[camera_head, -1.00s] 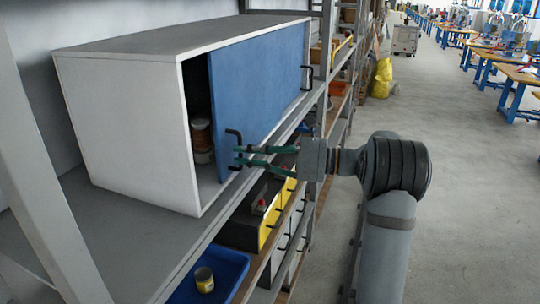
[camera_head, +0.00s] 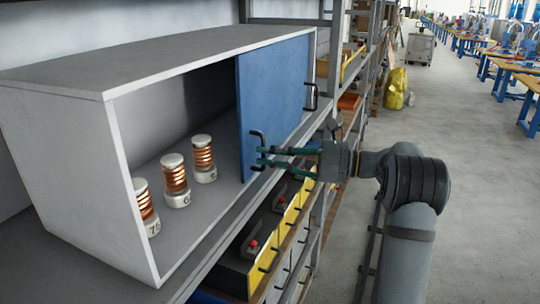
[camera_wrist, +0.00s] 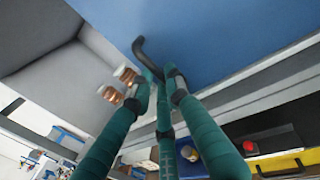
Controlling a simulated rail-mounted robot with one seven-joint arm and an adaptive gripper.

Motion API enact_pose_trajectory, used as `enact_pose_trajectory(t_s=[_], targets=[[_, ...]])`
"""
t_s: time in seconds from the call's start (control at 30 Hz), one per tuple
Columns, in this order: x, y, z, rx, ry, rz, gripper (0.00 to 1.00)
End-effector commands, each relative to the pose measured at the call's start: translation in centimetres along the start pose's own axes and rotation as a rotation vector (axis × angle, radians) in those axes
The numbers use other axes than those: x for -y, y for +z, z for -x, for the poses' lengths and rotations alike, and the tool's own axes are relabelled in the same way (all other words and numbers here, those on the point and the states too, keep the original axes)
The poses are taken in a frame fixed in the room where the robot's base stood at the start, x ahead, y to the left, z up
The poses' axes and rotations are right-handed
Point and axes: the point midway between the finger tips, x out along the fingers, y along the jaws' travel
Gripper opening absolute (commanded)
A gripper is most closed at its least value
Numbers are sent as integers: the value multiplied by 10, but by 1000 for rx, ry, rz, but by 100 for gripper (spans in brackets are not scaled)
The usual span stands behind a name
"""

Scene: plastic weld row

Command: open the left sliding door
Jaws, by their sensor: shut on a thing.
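The blue left sliding door (camera_head: 246,100) of the white cabinet (camera_head: 62,100) stands slid toward the right, and the left part of the cabinet is open. Its black handle (camera_head: 257,134) is at the door's left edge and also shows in the wrist view (camera_wrist: 139,46). My gripper (camera_head: 264,157) is at this handle, its green fingers shut on it. In the wrist view the fingers (camera_wrist: 160,80) meet at the handle's lower part, which they partly hide.
Several copper-wound coils with white ends (camera_head: 175,180) stand inside the cabinet's open left part. Another black handle (camera_head: 311,96) is at the right end of the cabinet. Yellow-fronted drawers (camera_head: 290,220) lie below the shelf. The aisle floor (camera_head: 465,180) at right is clear.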

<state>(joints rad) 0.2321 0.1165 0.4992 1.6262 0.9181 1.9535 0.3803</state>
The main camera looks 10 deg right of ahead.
Motion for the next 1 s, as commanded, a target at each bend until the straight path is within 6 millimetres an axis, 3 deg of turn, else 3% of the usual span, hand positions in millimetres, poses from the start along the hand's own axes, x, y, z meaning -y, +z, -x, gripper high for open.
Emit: enact_pose_trajectory(t_s=[0.27,0.3,0.63,1.0], targets=[[0,-2,0,-6,0,2,0],[0,-2,0,-7,1,2,16],[0,-1,0,-4,0,2,34],[0,-1,7,-3,-1,2,34]])
